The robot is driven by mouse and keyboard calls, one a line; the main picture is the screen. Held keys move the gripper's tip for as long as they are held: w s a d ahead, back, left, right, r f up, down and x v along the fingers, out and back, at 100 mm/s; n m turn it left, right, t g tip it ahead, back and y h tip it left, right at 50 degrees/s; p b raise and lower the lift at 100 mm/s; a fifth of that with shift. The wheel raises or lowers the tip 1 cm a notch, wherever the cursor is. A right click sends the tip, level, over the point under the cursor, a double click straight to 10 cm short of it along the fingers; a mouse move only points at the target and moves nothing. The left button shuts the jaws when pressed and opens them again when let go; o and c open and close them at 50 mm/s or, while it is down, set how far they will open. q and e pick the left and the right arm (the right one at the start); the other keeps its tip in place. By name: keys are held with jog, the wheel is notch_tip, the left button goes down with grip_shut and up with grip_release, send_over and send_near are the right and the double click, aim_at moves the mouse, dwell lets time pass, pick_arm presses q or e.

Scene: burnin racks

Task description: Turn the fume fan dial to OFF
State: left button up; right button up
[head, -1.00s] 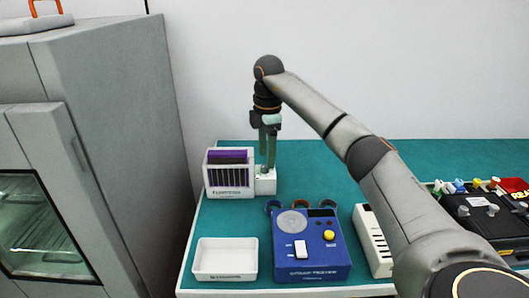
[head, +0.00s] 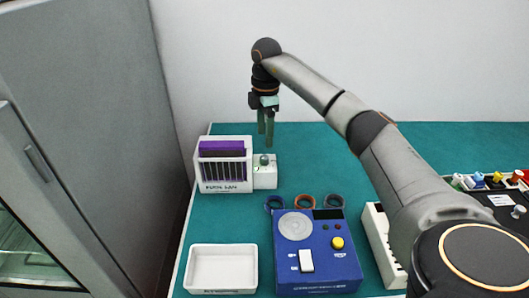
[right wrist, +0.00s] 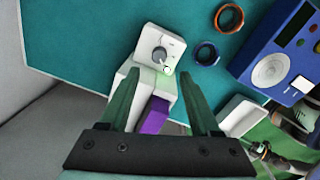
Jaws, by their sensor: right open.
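The fume fan dial (right wrist: 159,54) is a grey knob on a small white box (right wrist: 148,40) in the right wrist view. A small green spot shows beside the knob; its labels are too small to read. In the head view the dial (head: 264,160) shows as a greenish knob on the white box (head: 265,179). My right gripper (head: 266,144) points down above the dial, apart from it. In the right wrist view my right gripper (right wrist: 159,74) has its fingers spread, with nothing between the tips. My left gripper is not in view.
A white rack with purple-topped slots (head: 225,187) adjoins the dial box. A white tray (head: 222,290), a blue tester (head: 318,268) and coloured rings (head: 305,202) lie nearer. A grey cabinet (head: 90,110) stands at left. The teal mat (head: 335,160) behind the rings is clear.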

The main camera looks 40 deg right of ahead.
aim_at(265, 157)
jog(key=f, duration=0.8)
jog(key=shift+w+d+f, duration=0.1)
jog(key=shift+w, duration=0.1)
grip_shut()
